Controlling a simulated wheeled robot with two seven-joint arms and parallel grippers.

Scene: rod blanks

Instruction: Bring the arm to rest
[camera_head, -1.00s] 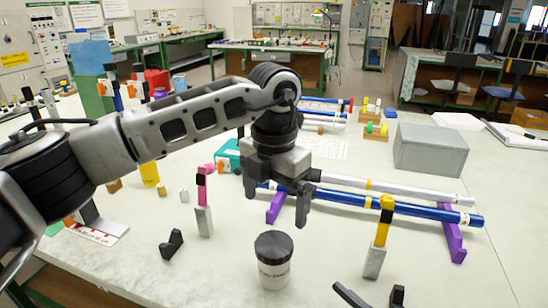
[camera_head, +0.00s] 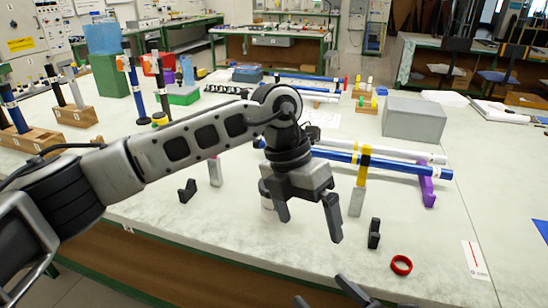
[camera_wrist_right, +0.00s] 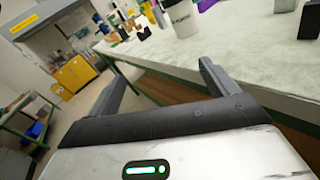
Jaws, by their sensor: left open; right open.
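My left gripper (camera_head: 308,215) hangs open and empty above the near part of the table (camera_head: 240,236), fingers pointing down. My left arm stretches across from the left. Behind the gripper, a pale jar (camera_head: 266,194) is mostly hidden. It shows as a white jar with dark print in the right wrist view (camera_wrist_right: 182,18). My right gripper (camera_wrist_right: 165,85) is open and empty in its wrist view, in front of the table edge. Only its fingertips (camera_head: 326,297) show at the bottom of the head view.
A blue rod (camera_head: 400,169) and a white rod (camera_head: 410,154) lie on a purple support (camera_head: 427,190). A yellow-topped grey block (camera_head: 358,192), a black bracket (camera_head: 374,233) and a red ring (camera_head: 401,265) stand nearby. A grey box (camera_head: 413,118) is at the back right.

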